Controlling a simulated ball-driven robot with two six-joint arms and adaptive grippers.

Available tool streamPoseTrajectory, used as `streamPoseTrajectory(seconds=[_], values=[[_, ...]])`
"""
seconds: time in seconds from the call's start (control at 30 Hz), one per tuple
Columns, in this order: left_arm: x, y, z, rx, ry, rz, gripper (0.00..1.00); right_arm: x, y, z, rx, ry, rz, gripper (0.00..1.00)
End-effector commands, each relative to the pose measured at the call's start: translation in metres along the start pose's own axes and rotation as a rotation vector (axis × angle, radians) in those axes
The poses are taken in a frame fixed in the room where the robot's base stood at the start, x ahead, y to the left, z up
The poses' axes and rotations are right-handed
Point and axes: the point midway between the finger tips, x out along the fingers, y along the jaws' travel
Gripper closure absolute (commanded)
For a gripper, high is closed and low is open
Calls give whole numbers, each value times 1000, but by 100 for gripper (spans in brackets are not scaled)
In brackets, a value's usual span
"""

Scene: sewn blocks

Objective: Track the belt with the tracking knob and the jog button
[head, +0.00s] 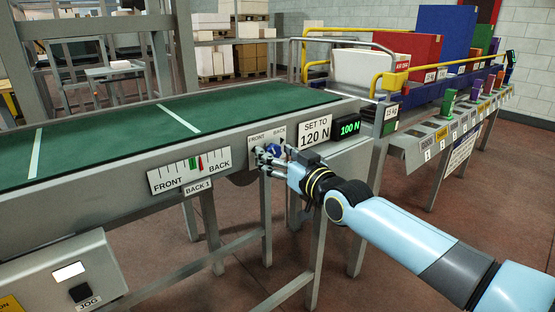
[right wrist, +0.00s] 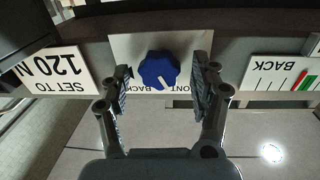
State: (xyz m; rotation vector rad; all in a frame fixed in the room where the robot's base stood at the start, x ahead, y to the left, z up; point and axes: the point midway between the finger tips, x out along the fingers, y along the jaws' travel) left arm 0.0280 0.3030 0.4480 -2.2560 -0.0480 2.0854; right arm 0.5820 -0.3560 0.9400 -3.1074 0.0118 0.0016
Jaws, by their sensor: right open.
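The blue tracking knob (right wrist: 159,70) has a white pointer line and sits on a white FRONT/BACK plate on the conveyor's side rail. The knob is mostly hidden in the head view (head: 274,149). My right gripper (right wrist: 162,74) is open, one finger on each side of the knob, with gaps showing. The green belt (head: 100,130) has white cross lines. The black jog button (head: 80,292) is on a grey box at lower left. My left gripper is not in view.
A SET TO 120 N sign (head: 314,133) and a green display reading 100 N (head: 347,128) are right of the knob. Conveyor legs stand below the rail.

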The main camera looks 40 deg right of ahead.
Motion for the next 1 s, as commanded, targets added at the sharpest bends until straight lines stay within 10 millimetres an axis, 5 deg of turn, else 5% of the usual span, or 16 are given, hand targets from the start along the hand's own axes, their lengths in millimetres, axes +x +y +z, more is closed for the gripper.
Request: streamPoseTrajectory(seconds=[0.13,0.53,1.0], values=[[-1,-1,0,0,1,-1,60,0,0,-1,0,0,0,40],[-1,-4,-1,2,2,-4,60,0,0,-1,0,1,0,92],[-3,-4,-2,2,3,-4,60,0,-1,0,-400,34,-1,93]])
